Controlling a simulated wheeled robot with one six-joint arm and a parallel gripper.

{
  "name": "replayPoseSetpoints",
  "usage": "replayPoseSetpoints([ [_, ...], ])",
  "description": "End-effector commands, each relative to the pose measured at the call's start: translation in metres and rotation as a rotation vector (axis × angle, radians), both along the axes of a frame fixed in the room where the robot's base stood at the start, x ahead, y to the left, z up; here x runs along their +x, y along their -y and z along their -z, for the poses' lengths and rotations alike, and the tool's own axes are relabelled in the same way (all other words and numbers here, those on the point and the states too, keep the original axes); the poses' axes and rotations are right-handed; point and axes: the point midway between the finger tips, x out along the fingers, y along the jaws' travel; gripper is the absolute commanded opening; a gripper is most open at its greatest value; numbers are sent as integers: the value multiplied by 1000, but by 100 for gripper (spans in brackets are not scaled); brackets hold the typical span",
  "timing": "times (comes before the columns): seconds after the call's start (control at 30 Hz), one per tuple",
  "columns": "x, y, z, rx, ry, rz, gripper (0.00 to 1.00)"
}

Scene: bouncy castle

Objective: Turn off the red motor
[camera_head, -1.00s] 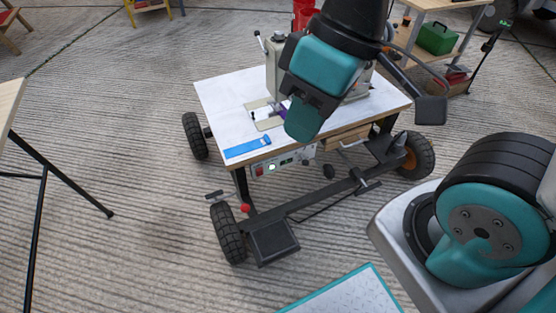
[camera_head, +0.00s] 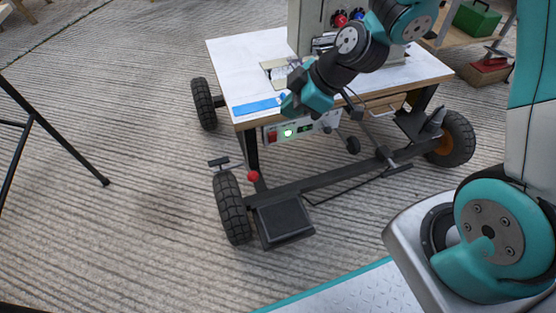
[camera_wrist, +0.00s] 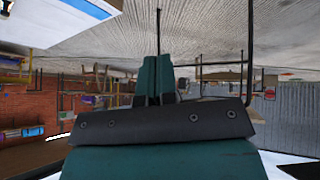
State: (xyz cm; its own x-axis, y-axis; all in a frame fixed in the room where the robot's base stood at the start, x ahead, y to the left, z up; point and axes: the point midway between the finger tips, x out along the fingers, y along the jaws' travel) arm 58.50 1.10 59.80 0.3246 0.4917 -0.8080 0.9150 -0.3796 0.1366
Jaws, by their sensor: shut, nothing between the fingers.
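A wheeled work table (camera_head: 240,60) carries a pale sewing-machine-like body (camera_head: 305,25). On that body sit a red round part (camera_head: 338,19) and a blue round part (camera_head: 358,13), close together. Under the table's front edge is a control box (camera_head: 305,129) with a red switch (camera_head: 272,135) and a lit green light (camera_head: 288,133). Which of these is the red motor's switch I cannot tell. My gripper (camera_head: 297,100) is over the table's front edge, just above the box. In the wrist view its teal fingers (camera_wrist: 154,78) are shut and empty.
A blue strip (camera_head: 257,106) lies on the table's left front corner. Below are a red knob (camera_head: 253,176), a black pedal (camera_head: 284,222) and tyres (camera_head: 231,207). A green toolbox (camera_head: 476,18) stands on a shelf at the back right. The concrete floor at left is largely clear.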

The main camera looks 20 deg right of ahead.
Motion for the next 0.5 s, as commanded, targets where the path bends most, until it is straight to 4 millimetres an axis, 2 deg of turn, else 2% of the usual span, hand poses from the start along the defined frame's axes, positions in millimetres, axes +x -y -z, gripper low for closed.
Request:
replayPoseSetpoints([
  [0.03, 11, 13, 58, -24, 48, -17, 0],
  [0.1, 22, 27, 97, -65, 127, -49, 0],
  [0.2, 31, 43, 136, -121, 207, -83, 0],
  [0.33, 36, 54, 159, -167, 260, -106, 0],
  [0.5, 38, 56, 160, -179, 276, -115, 0],
])
